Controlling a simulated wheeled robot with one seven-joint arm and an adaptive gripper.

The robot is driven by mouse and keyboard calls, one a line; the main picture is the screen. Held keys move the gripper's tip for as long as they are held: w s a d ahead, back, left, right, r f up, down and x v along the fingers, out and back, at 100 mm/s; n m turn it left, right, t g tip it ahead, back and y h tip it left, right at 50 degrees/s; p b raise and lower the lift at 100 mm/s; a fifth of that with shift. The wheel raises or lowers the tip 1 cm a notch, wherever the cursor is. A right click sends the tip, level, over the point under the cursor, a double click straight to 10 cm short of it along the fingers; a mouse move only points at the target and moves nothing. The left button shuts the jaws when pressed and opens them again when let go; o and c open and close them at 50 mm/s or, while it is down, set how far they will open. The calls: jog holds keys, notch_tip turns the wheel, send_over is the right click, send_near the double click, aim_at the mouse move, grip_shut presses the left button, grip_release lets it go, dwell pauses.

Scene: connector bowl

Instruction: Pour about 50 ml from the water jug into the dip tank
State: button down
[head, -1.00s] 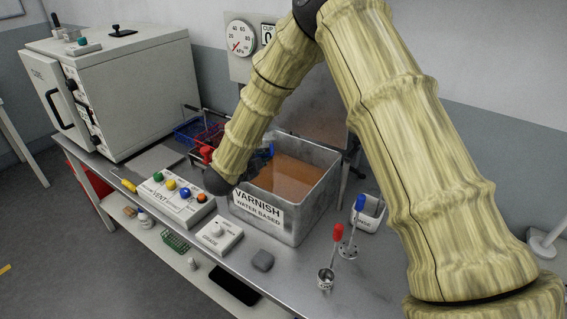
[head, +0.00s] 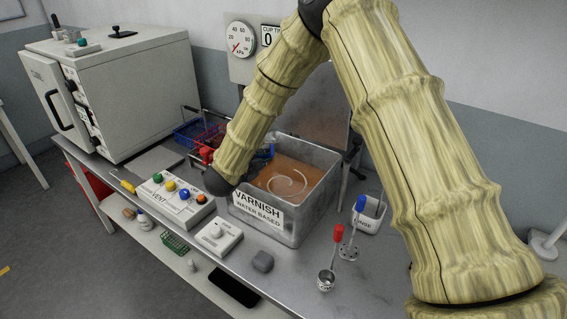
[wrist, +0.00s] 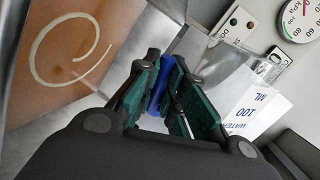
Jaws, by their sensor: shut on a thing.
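The dip tank (head: 325,195) is an open metal box with a varnish label, holding orange-brown liquid. A pale curl (head: 287,183) lies on the liquid, and it also shows at the left of the wrist view (wrist: 70,50). In the wrist view my gripper (wrist: 165,92) has its green-padded fingers shut on a blue part (wrist: 160,85), which looks like the jug's handle. In the head view my arm mostly hides the gripper and jug.
A vent button box (head: 180,198) and a white knob box (head: 219,236) stand in front of the tank. Wire baskets (head: 196,133) and a large white oven (head: 115,90) are at left.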

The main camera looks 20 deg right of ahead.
jog(key=shift+s+r+m+b, duration=0.15)
jog(key=shift+m+b, duration=0.15)
jog(key=shift+b, duration=0.2)
dwell(0.4)
jog(key=shift+a, duration=0.15)
jog(key=shift+r, duration=0.15)
